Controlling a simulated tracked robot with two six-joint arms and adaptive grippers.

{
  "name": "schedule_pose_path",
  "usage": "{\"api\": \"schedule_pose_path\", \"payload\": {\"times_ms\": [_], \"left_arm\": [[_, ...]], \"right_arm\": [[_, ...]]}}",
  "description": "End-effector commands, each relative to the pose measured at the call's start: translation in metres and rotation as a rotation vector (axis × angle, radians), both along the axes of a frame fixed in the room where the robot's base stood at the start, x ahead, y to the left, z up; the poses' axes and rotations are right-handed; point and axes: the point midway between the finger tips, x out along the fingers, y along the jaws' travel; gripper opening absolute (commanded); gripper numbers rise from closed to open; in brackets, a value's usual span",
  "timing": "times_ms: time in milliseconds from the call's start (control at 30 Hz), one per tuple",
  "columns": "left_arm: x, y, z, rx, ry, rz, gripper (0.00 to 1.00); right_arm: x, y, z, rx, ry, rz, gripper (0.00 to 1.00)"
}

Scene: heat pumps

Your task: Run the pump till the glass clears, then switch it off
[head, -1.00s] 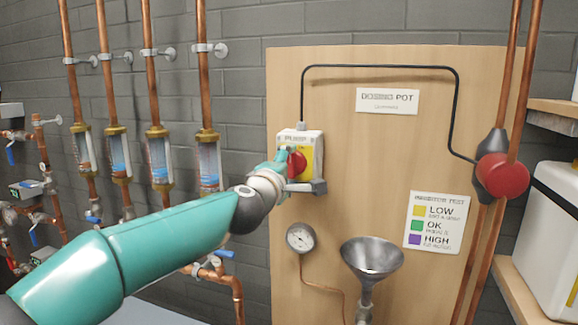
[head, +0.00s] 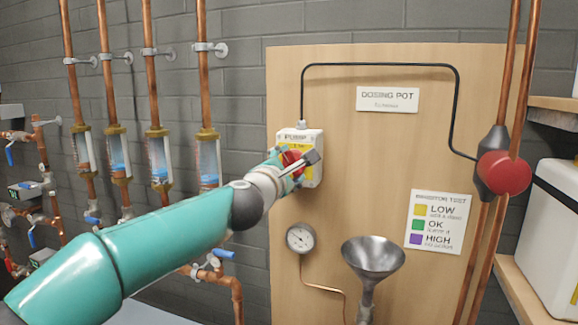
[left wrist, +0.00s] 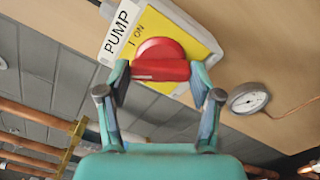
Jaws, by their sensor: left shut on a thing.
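The pump switch box (head: 316,174) is white with a yellow plate and hangs on the wooden board. Its red knob (left wrist: 160,62) shows in the left wrist view, with "PUMP" and "I ON" beside it. My left gripper (head: 293,161) is shut on the knob, one finger on each side of its grip bar; in the head view it hides much of the knob. The red and dark pump (head: 503,174) sits on a copper pipe at the right, joined to the switch by a black cable. Several sight glasses (head: 208,160) on copper pipes hold bluish liquid; bubbles are too small to tell.
A gauge (head: 300,238) and a metal funnel (head: 372,256) sit below the switch. An inhibitor test chart (head: 437,221) and a dosing pot sign (head: 387,99) are on the board. A white container (head: 550,235) stands on a shelf at the right. Valves and pipes crowd the left.

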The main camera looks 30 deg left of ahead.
Motion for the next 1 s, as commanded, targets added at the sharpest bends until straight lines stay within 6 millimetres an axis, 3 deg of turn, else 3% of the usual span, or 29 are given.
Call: {"api": "schedule_pose_path", "payload": {"times_ms": [333,700,933,967,1000], "left_arm": [[0.002,-0.001,-0.006,-0.472,-0.106,-0.001,0.17],[0.002,-0.002,-0.007,-0.556,-0.124,-0.001,0.17],[0.002,-0.002,-0.008,-0.943,-0.217,-0.001,0.17],[0.002,-0.002,-0.007,-0.960,-0.221,0.000,0.66],[0.002,-0.002,-0.006,-0.952,-0.218,0.000,0.73]], "right_arm": [[0.000,0.000,-0.016,0.000,0.000,0.000,0.88],[0.000,0.000,-0.018,0.000,0.000,0.000,0.88],[0.000,0.000,-0.030,0.000,0.000,0.000,0.88],[0.000,0.000,-0.029,0.000,0.000,0.000,0.88],[0.000,0.000,-0.028,0.000,0.000,0.000,0.88]]}}
